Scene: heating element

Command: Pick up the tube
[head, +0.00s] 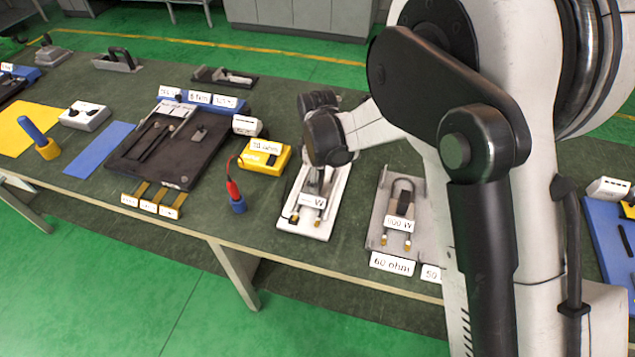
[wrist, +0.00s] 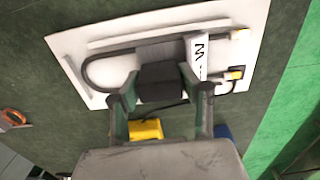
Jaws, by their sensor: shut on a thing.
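The tube is a dark U-shaped heating element. In the wrist view its bent loop (wrist: 88,74) lies over a white plate (wrist: 255,25), with a black block (wrist: 160,82) across its middle and a white label marked W. My gripper (wrist: 158,78) is shut on the black block, one finger on each side. In the head view my gripper (head: 318,178) is over the white plate (head: 304,230); it hides most of the tube, and the label and yellow-brass ends show below it. I cannot tell if the tube is clear of the plate.
A second U-shaped element (head: 404,190) lies on a grey plate to the right, by a "60 ohm" label. To the left stand a yellow meter box (head: 265,154), a red-and-blue probe (head: 236,198) and a dark tray (head: 150,160). The table's front edge is close.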

